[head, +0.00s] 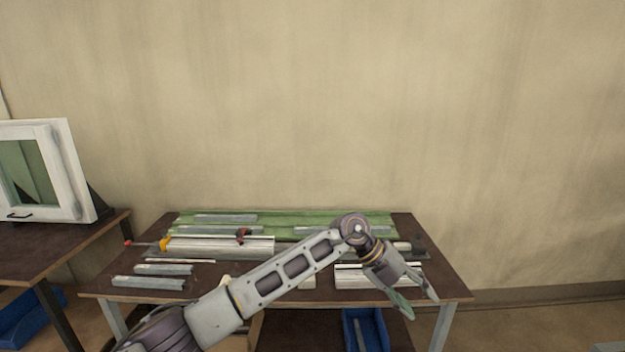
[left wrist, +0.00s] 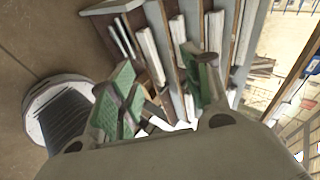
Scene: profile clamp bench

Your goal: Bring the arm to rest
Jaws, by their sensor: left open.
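My left arm comes in from the lower left of the head view and reaches across the brown workbench (head: 235,292). My left gripper (head: 420,304) hangs at the bench's front right, its fingers pointing down and to the right. Its fingers are apart with nothing between them. In the left wrist view the two green-padded fingers (left wrist: 158,75) are also spread, with pale and brown strips showing beyond them. My right gripper is not in view.
Grey and silver profiles (head: 148,283) lie on the bench, with a green rail (head: 290,219) along the back. A clamp with a yellow part (head: 165,244) sits at the left. A white window frame (head: 70,170) stands on the left table. A blue bin (head: 372,333) is below.

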